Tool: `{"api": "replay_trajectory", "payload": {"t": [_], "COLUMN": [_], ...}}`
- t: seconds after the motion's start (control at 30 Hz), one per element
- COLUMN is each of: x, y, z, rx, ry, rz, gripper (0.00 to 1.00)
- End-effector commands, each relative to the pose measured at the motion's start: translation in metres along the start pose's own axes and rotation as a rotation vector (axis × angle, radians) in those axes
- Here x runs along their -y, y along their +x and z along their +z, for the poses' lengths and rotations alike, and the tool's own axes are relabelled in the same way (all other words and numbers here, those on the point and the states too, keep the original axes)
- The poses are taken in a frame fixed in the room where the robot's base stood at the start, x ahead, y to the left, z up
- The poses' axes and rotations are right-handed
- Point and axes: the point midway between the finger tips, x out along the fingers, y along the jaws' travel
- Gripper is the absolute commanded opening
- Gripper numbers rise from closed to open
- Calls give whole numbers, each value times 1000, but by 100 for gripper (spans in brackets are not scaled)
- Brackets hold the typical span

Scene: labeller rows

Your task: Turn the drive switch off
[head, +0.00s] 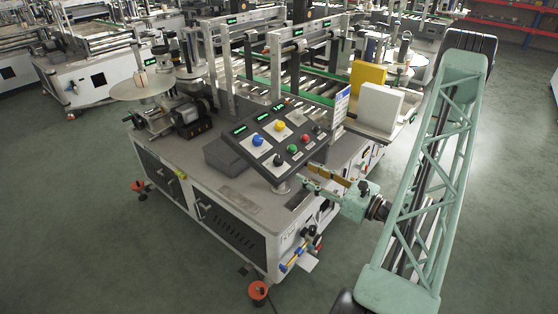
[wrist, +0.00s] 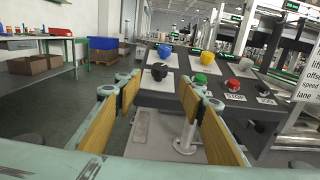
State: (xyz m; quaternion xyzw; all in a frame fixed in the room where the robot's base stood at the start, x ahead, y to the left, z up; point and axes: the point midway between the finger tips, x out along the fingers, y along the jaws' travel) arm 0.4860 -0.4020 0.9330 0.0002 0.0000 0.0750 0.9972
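The sloped dark control panel (head: 270,148) on the machine carries a blue knob (head: 257,140), a yellow knob (head: 280,125), a black knob (head: 278,160), a green button (head: 292,149) and a red button (head: 305,138). Another small black control (head: 317,129) is at its right end. I cannot tell by label which is the drive switch. In the wrist view the black knob (wrist: 159,71) shows beyond and between my fingertips, clear of them. My gripper (head: 312,178) is open and empty, in front of the panel's lower right side; its tan-padded fingers also show in the wrist view (wrist: 160,92).
The panel stands on a post above the machine's grey top (head: 235,187). A sign with text (head: 340,105) stands to its right, near yellow (head: 368,77) and white (head: 380,107) blocks. A reel disc (head: 142,87) is at the left. The floor in front is open.

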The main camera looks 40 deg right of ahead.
Motion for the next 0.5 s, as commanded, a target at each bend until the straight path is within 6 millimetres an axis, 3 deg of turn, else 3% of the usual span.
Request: {"api": "replay_trajectory", "payload": {"t": [0.5], "x": [0], "y": [19], "z": [0], "rx": [0], "ry": [0], "rz": [2], "gripper": [37]}}
